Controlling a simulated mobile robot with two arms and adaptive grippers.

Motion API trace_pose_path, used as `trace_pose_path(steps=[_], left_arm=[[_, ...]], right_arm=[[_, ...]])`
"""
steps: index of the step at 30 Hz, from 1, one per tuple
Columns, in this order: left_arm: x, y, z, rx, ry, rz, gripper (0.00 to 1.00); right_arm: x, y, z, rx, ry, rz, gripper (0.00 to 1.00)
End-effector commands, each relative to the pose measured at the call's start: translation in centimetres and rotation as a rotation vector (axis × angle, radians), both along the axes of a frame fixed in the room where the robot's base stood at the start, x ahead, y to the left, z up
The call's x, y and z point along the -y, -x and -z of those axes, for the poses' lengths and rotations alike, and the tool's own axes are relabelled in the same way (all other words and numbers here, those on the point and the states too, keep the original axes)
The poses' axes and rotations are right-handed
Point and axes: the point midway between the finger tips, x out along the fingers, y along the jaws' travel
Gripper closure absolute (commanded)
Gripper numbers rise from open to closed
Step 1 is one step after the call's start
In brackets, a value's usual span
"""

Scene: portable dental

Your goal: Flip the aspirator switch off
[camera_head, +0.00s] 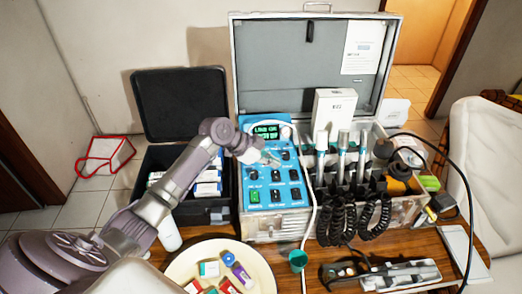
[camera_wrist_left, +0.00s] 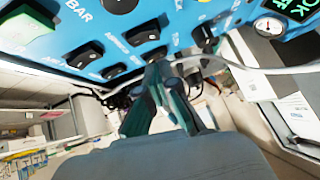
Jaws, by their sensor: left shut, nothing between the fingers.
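The blue control panel (camera_head: 262,210) stands in the open metal case. It carries several black rocker switches, one lit green switch (camera_head: 254,196) at lower left, and a green display (camera_head: 266,131). My left gripper (camera_head: 268,159) is shut and empty, over the upper part of the panel. In the left wrist view its fingers (camera_wrist_left: 160,75) point at the panel, close to a black rocker switch (camera_wrist_left: 155,54). Whether they touch it I cannot tell. My right gripper is not in view.
Dental handpieces (camera_head: 341,155) with coiled black cords stand right of the panel. A pale hose (camera_head: 311,205) runs down the panel's right side. A black open case (camera_head: 180,105) is at left. A round plate (camera_head: 255,266) with small items sits in front.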

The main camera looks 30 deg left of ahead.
Motion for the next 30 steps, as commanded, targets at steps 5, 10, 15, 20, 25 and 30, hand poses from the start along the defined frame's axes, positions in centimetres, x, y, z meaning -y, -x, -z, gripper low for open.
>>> trace_pose_path(steps=[5,10,15,20,25,30], left_arm=[[-0.4,-0.2,2.2,-0.005,0.001,-0.005,1.0],[-0.6,-0.3,3.1,-0.003,-0.002,-0.004,1.0],[-0.6,-0.3,3.2,-0.002,-0.003,-0.003,1.0],[-0.6,-0.3,3.2,-0.002,-0.003,-0.003,1.0],[-0.7,-0.4,3.7,-0.004,0.0,-0.002,1.0],[-0.7,-0.4,3.7,-0.007,-0.002,-0.002,1.0]], right_arm=[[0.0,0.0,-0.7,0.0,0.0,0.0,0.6],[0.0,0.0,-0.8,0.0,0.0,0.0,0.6],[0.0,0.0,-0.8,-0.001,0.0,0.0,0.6],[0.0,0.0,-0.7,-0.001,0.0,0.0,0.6],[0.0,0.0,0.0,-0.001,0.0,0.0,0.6],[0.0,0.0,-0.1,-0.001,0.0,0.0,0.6]])
